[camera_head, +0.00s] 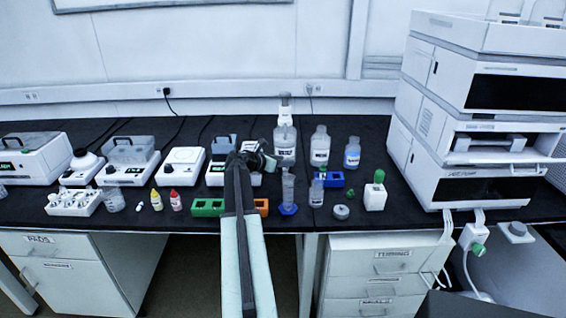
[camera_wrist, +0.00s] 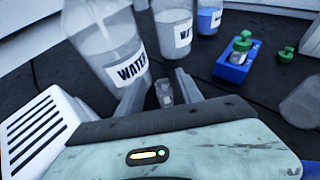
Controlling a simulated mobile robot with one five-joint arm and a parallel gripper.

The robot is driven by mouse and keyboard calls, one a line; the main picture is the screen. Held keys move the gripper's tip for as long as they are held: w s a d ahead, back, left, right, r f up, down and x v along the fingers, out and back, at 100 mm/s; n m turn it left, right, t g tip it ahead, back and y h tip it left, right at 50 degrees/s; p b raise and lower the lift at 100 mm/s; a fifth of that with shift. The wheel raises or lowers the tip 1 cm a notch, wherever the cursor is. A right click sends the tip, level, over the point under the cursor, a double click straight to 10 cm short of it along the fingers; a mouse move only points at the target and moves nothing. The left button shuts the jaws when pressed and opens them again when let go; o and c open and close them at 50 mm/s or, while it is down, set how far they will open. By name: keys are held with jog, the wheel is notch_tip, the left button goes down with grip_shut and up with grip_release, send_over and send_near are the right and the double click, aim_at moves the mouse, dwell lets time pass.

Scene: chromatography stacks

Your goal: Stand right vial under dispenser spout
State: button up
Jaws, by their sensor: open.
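A small clear vial (camera_wrist: 165,94) shows between the fingers of my open gripper (camera_wrist: 160,92) in the wrist view; it looks upright on the dark bench, uncapped, with a gap to each finger. The dispenser bottle (camera_head: 285,143), labelled WATER, stands beside it to the left in the wrist view (camera_wrist: 103,45). Its spout is out of the wrist view and too small to make out in the head view, so I cannot tell whether the vial is exactly below it. My gripper (camera_head: 265,160) is just left of the dispenser bottle in the head view.
A blue rack (camera_wrist: 233,70) holds a green-capped vial (camera_wrist: 241,42); a loose green cap (camera_wrist: 285,55) lies beside it. A water bottle (camera_wrist: 174,33) and a blue-liquid bottle (camera_head: 352,153) stand behind. A vented white device (camera_wrist: 35,125) is close on the left.

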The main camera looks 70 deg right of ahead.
jog(key=p+v, duration=0.4)
jog(key=v, duration=0.8)
jog(key=shift+p, duration=0.3)
